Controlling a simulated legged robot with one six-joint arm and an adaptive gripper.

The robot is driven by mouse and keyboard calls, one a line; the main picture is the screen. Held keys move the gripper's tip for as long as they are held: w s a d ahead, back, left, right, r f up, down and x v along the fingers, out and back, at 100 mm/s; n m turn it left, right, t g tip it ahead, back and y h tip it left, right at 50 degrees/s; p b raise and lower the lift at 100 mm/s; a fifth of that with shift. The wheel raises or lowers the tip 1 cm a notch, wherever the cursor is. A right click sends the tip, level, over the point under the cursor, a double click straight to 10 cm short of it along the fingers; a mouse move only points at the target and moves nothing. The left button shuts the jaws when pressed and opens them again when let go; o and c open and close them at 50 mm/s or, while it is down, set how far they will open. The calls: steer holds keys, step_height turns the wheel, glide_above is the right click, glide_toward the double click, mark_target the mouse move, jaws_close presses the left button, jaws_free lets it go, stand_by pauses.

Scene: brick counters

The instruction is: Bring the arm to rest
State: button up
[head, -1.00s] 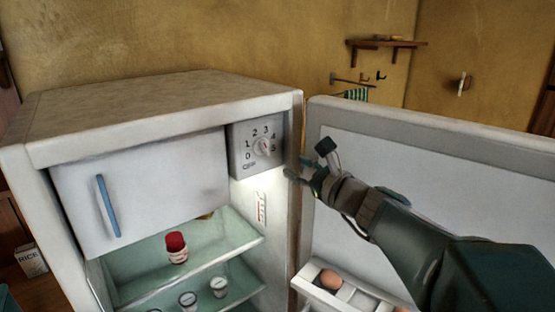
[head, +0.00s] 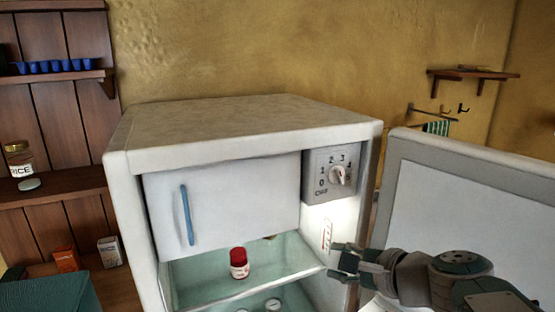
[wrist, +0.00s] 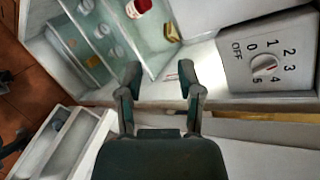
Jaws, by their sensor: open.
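My gripper (head: 346,262) is in front of the right side of the open fridge (head: 140,200), below the numbered dial (head: 338,175). In the wrist view my gripper (wrist: 159,80) has its two fingers spread with nothing between them. The dial also shows at the right of the wrist view (wrist: 264,66), apart from the fingers. My arm reaches in from the lower right of the head view, in front of the fridge door (head: 480,200).
A red-capped jar (head: 239,263) stands on the upper glass shelf, below the closed freezer flap (head: 225,205). The open door stands to the right. Wooden shelves (head: 60,78) with blue cups are at the left. A small wall shelf (head: 473,73) hangs at the right.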

steer(key=s+d+f+n+g+h, duration=0.2)
steer(key=s+f+n+h, duration=0.2)
steer(key=s+n, duration=0.3)
steer(key=s+d+f+n+g+h, duration=0.2)
steer(key=s+f+n+g+h, duration=0.1)
steer(key=s+n, duration=0.4)
step_height(320, 180, down, 2)
steer(key=n+h, duration=0.1)
steer(key=n, duration=0.1)
steer(key=shift+f+n, duration=0.2)
steer(key=shift+n, duration=0.1)
steer(key=shift+s, duration=0.1)
